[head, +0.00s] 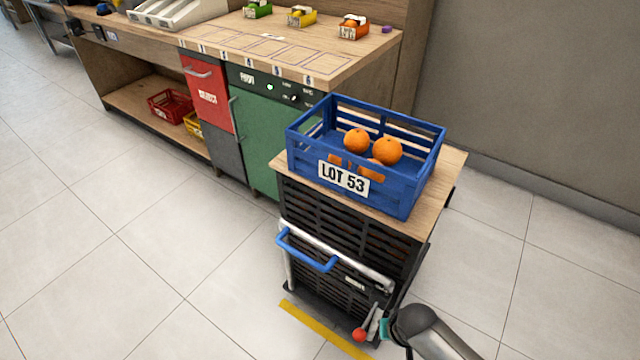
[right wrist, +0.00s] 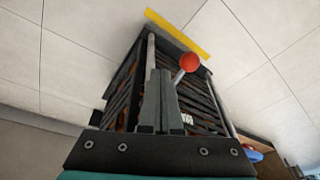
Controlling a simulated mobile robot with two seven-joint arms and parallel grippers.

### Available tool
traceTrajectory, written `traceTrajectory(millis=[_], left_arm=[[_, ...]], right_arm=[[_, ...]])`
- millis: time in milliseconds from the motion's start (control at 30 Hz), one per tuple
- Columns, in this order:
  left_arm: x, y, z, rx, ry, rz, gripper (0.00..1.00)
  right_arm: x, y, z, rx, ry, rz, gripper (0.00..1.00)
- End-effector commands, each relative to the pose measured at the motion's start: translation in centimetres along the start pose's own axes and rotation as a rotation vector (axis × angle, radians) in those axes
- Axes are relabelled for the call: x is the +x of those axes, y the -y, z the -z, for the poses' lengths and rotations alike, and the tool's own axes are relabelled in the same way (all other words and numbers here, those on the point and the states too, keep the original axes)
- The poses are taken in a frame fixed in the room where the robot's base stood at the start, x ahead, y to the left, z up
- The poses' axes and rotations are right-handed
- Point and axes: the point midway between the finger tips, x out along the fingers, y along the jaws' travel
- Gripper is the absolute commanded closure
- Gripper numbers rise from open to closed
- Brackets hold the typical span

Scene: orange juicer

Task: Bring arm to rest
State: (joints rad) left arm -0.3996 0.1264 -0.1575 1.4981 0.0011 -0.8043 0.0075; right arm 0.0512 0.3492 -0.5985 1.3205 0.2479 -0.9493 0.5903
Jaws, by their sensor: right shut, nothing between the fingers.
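My right arm (head: 430,332) comes in from the lower right of the head view, its hand beside the front lower corner of the black slatted cart (head: 345,235). In the right wrist view my right gripper (right wrist: 159,78) is shut and empty, its two grey fingers together. A lever with a red ball knob (right wrist: 189,62) shows just right of the fingertips; the knob is also in the head view (head: 360,334). I cannot tell whether the fingers touch the lever. My left gripper is not in view.
A blue LOT 53 crate (head: 395,200) with several oranges (head: 387,151) sits on the cart's wooden top (head: 450,165). A blue handle (head: 307,252) sticks out from the cart. A yellow floor strip (head: 322,329) lies beside it. The counter (head: 300,65) stands behind; floor left is clear.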

Motion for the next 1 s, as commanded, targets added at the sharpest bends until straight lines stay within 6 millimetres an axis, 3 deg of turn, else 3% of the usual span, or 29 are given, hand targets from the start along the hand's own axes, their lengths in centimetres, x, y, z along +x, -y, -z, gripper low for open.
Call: traceTrajectory(millis=[100,300,500,600,767,1000], left_arm=[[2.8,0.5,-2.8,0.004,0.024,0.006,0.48],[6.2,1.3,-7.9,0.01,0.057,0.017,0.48],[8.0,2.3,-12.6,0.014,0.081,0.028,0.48],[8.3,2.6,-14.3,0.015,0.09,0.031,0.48],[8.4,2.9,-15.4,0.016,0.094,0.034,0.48],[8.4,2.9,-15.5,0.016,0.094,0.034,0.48]], right_arm=[[3.0,-2.6,-3.3,-0.029,-0.003,-0.02,1.0],[6.6,-6.7,-10.8,-0.112,0.003,-0.058,1.0],[8.1,-9.2,-19.4,-0.206,0.033,-0.081,1.0],[8.2,-9.7,-22.6,-0.242,0.045,-0.084,1.0],[8.2,-10.0,-25.0,-0.273,0.054,-0.085,1.0],[8.2,-10.0,-25.1,-0.275,0.055,-0.085,1.0]])
